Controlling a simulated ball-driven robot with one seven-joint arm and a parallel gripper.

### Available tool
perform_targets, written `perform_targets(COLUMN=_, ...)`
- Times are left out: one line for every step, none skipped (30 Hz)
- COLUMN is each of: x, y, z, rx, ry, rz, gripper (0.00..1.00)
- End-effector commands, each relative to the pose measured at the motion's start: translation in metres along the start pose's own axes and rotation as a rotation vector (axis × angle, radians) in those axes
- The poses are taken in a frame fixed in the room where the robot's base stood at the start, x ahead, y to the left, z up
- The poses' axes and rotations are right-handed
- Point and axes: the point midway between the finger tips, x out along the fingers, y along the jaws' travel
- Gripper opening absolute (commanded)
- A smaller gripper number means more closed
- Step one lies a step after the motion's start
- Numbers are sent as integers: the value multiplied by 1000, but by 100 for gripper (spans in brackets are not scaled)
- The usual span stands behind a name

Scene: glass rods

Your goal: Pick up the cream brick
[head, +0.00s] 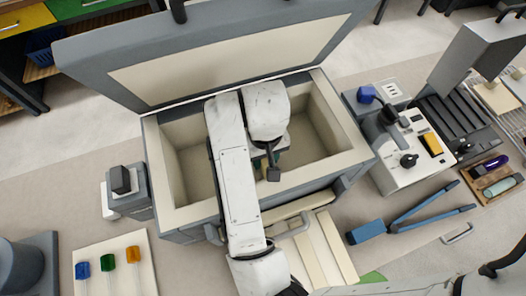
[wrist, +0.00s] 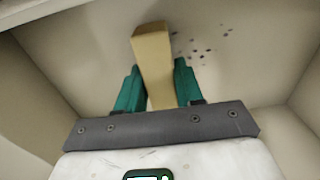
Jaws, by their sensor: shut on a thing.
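The cream brick (wrist: 153,62) is a long tan block in the wrist view, standing out between the two teal fingers of my gripper (wrist: 158,72). The fingers are shut on its sides, and its far end reaches past their tips. In the head view my gripper (head: 274,160) is down inside the open kiln chest (head: 188,215), and my arm crosses the chest's front wall. The brick is hidden or too small to tell in the head view. I cannot tell whether the brick touches the chest floor.
The kiln's raised lid (head: 220,65) stands behind. Cream strips (head: 320,250) lie in front. A blue-handled tool (head: 410,215) and a white machine (head: 405,150) are at right. A pale board (head: 115,268) with coloured glass pieces is at lower left. Dark specks mark the chest interior.

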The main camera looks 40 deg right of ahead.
Motion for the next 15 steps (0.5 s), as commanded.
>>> perform_targets(x=3, y=-1, z=6, rx=-3, ry=2, rz=0, gripper=1)
perform_targets(x=4, y=-1, z=9, rx=-2, ry=3, rz=0, gripper=1)
perform_targets(x=5, y=-1, z=14, rx=-2, ry=3, rz=-1, gripper=1)
perform_targets(x=4, y=-1, z=18, rx=-2, ry=3, rz=-1, gripper=1)
perform_targets(x=4, y=-1, z=21, rx=-2, ry=2, rz=-1, gripper=1)
perform_targets(x=4, y=-1, z=26, rx=-1, ry=3, rz=0, gripper=1)
perform_targets(x=-4, y=0, z=26, rx=0, ry=3, rz=0, gripper=1)
perform_targets(x=-12, y=0, z=26, rx=1, ry=2, rz=0, gripper=1)
perform_targets(x=-16, y=0, z=25, rx=1, ry=2, rz=0, gripper=1)
perform_targets(x=-20, y=0, z=25, rx=1, ry=1, rz=0, gripper=1)
perform_targets(x=-23, y=0, z=25, rx=1, ry=1, rz=0, gripper=1)
perform_targets(x=-28, y=0, z=25, rx=1, ry=1, rz=0, gripper=1)
perform_targets(x=-31, y=0, z=25, rx=1, ry=1, rz=0, gripper=1)
perform_targets(x=-35, y=0, z=25, rx=1, ry=1, rz=0, gripper=1)
perform_targets(x=-40, y=0, z=25, rx=1, ry=0, rz=-1, gripper=1)
